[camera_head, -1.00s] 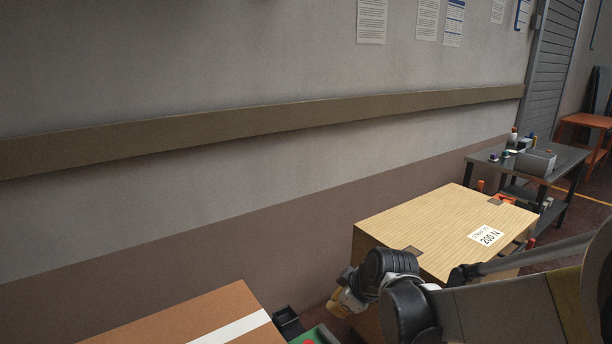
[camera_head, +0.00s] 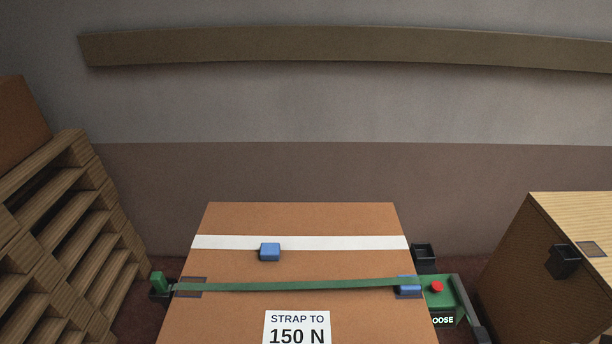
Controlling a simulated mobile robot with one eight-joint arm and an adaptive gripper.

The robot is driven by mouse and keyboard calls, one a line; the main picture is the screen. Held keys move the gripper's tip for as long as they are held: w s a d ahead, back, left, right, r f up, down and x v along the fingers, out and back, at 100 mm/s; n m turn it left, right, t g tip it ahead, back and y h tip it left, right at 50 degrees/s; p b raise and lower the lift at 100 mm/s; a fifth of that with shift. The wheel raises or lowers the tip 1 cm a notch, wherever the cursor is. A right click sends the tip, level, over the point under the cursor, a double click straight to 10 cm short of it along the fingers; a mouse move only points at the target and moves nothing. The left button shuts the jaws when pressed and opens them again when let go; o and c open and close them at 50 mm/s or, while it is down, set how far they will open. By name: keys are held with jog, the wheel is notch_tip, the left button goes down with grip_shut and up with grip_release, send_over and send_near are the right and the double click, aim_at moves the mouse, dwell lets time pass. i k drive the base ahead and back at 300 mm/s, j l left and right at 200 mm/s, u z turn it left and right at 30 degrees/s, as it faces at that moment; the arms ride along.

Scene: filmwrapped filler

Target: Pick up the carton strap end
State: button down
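The brown carton (camera_head: 232,316) stands at the lower middle, with a label reading "STRAP TO 150 N" (camera_head: 297,327) on top. A green strap (camera_head: 290,286) lies across the carton from left to right. At the left, a small green block (camera_head: 157,281) stands upright in a black holder beside the carton. At the right, the strap reaches a blue piece (camera_head: 408,282) on the carton's edge. I cannot tell which piece is the loose strap end. My gripper is out of view.
A green device (camera_head: 456,294) with a red button and a display reading "OOSE" sits right of the carton. A blue block (camera_head: 270,252) rests by the white tape. Wooden pallets (camera_head: 75,240) stand left; a wooden crate (camera_head: 530,265) with a black holder stands right.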

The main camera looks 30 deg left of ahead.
aim_at(159, 281)
jog(key=u, duration=2.5)
jog(key=i+j+z, duration=0.45)
jog(key=i+j, duration=0.2)
jog(key=j, duration=0.2)
jog(key=i+j+z, duration=0.25)
jog(key=j, duration=0.25)
jog(key=i, duration=0.05)
